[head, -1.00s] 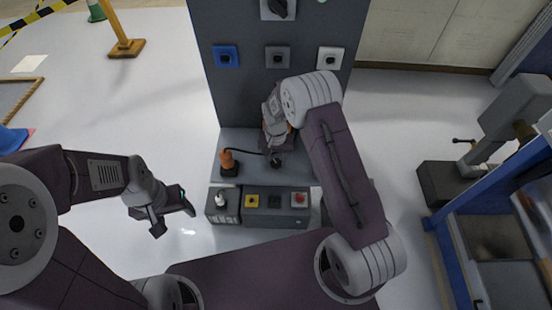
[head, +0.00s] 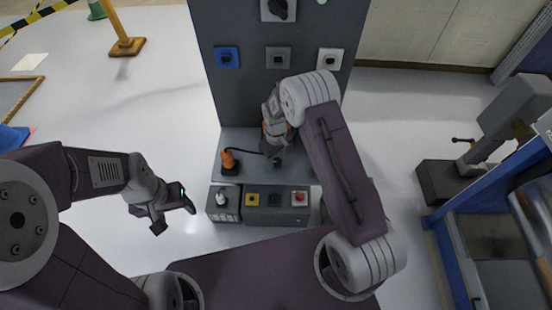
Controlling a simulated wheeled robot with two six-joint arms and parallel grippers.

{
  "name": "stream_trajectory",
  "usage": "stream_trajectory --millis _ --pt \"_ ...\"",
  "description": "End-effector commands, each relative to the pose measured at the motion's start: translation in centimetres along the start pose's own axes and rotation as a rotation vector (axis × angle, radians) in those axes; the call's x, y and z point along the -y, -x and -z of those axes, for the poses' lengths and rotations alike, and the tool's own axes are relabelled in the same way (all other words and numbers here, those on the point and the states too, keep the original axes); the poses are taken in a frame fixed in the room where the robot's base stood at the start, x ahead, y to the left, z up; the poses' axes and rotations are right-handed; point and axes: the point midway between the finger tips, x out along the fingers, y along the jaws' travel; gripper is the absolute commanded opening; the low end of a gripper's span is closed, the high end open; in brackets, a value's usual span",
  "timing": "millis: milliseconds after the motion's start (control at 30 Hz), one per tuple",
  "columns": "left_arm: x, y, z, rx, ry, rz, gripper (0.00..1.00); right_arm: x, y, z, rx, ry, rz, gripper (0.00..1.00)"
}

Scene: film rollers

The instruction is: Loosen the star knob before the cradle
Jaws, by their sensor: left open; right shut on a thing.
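My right gripper (head: 276,160) points down over the grey shelf in front of the upright panel. It is shut on a small dark thing at the shelf, which looks like the star knob but is mostly hidden by the gripper and wrist. An orange piece (head: 228,158) stands on a dark base at the left of the shelf, with a dark cable or rod running from it toward the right gripper. I cannot make out the cradle clearly. My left gripper (head: 172,212) is open and empty, over the floor left of the control box.
The dark panel (head: 240,95) carries blue, grey and white square fittings. A low control box (head: 262,217) with yellow, black and red controls and a white knob (head: 220,199) stands in front of the shelf (head: 300,168). A blue-framed machine (head: 440,250) is at right.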

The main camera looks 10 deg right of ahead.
Motion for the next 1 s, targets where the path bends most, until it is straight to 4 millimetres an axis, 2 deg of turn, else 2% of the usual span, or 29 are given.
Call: stream_trajectory --millis 400,900,933,1000 --pt "0.0 0.17 0.02 0.0 0.0 0.0 0.65 -0.06 0.13 0.15 -0.004 0.145 -0.002 0.0" --pt "0.0 0.17 0.02 0.0 0.0 0.0 0.65 -0.08 0.13 0.17 -0.005 0.159 -0.003 0.0" --pt "0.0 0.17 0.02 0.0 0.0 0.0 0.65 -0.08 0.13 0.17 -0.005 0.159 -0.003 0.49" --pt "0.0 0.17 0.02 0.0 0.0 0.0 0.65 -0.07 0.12 0.15 -0.005 0.159 -0.003 0.63"
